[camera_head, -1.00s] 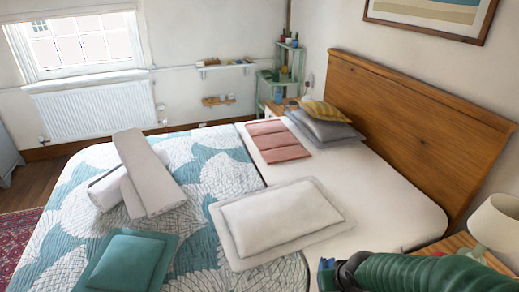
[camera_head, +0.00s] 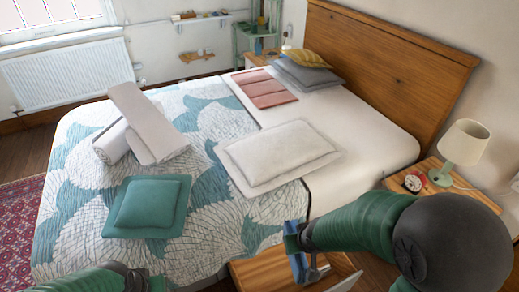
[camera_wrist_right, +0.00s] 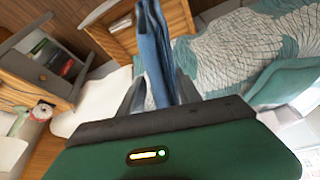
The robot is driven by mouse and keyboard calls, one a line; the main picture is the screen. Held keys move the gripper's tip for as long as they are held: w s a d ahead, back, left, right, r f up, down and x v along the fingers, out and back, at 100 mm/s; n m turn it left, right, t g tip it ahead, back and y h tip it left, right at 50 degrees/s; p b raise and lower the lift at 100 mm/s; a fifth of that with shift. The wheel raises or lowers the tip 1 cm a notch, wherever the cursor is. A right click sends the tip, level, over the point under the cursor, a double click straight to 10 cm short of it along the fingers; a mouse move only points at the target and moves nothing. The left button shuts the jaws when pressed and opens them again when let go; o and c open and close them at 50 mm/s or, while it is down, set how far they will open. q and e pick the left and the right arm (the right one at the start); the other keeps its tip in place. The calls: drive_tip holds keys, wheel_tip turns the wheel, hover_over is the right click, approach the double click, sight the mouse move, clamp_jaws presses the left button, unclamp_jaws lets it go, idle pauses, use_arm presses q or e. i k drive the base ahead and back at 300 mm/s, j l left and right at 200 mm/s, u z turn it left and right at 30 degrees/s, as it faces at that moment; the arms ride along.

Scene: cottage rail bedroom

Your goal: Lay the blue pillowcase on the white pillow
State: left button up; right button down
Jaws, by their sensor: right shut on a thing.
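The white pillow (camera_head: 280,155) lies flat on the bed, across the edge of the folded-back quilt, with nothing on top. My right gripper (camera_head: 310,268) is in front of the bed's near side, apart from the pillow and nearer to me. It is shut on the blue pillowcase (camera_head: 294,243), which is bunched and partly hidden by my wrist. In the right wrist view the pillowcase (camera_wrist_right: 153,50) shows as a narrow blue fold between the fingers. My left wrist shows at the bottom left edge; its jaws are out of frame.
A teal cushion (camera_head: 147,205) and grey-white rolls (camera_head: 145,125) lie on the quilt (camera_head: 215,120). Pink folded cloth (camera_head: 262,88) and stacked pillows (camera_head: 308,75) lie farther back.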

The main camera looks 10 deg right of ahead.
sight(262, 160)
drive_tip(key=i+j, duration=0.1)
drive_tip(key=j, duration=0.25)
drive_tip(key=i+j+u, duration=0.15)
drive_tip(key=j, duration=0.6)
drive_tip(key=i+u, duration=0.15)
drive_tip(key=i, duration=0.25)
